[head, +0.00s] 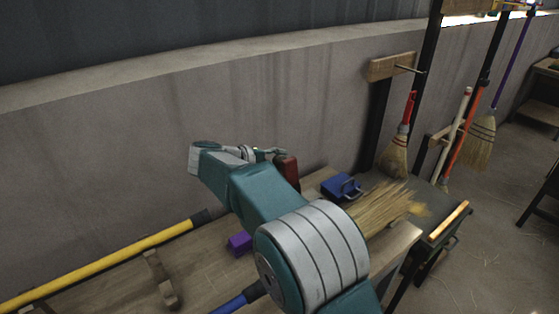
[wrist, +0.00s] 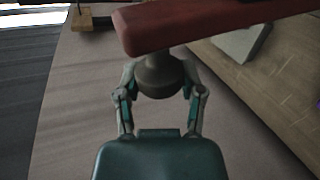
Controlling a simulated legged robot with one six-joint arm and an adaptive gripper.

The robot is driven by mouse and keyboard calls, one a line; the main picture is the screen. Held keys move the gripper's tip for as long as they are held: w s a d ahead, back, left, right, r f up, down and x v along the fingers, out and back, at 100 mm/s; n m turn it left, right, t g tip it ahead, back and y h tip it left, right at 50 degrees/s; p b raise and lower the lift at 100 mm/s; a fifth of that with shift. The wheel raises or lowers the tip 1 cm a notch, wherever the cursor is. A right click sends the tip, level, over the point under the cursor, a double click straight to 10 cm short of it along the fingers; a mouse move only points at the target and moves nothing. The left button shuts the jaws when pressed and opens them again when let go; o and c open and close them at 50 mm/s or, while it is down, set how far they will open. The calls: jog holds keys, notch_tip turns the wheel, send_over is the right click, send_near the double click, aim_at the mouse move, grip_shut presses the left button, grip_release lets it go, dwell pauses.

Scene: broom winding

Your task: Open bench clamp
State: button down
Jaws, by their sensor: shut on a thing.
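The bench clamp shows as a dark red bar (wrist: 205,22) with a rounded grey-brown knob (wrist: 160,78) under it in the wrist view. In the head view a red part (head: 287,168) stands over the bench beside the wall. My gripper (wrist: 160,88) is shut on the knob, one finger on each side, just below the red bar. In the head view my gripper (head: 262,153) is beside the red part, partly hidden by my own arm. The clamp's lower part is hidden there.
The wooden bench (head: 205,262) runs along a concrete wall. A yellow pole (head: 110,262), a purple block (head: 240,242), a blue block with a metal loop (head: 341,187) and broom straw (head: 380,207) lie around. Brooms (head: 395,155) hang at the right.

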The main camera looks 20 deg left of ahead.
jog(key=shift+f, duration=0.25)
jog(key=shift+c, duration=1.6)
grip_release()
jog(key=shift+o, duration=0.6)
jog(key=shift+r, duration=0.2)
jog(key=s+a+r, duration=0.1)
jog(key=s+a, duration=0.9)
jog(key=s, duration=0.2)
jog(key=shift+s+a+r, duration=0.3)
jog(key=shift+s+a, duration=0.05)
jog(key=shift+a, duration=0.05)
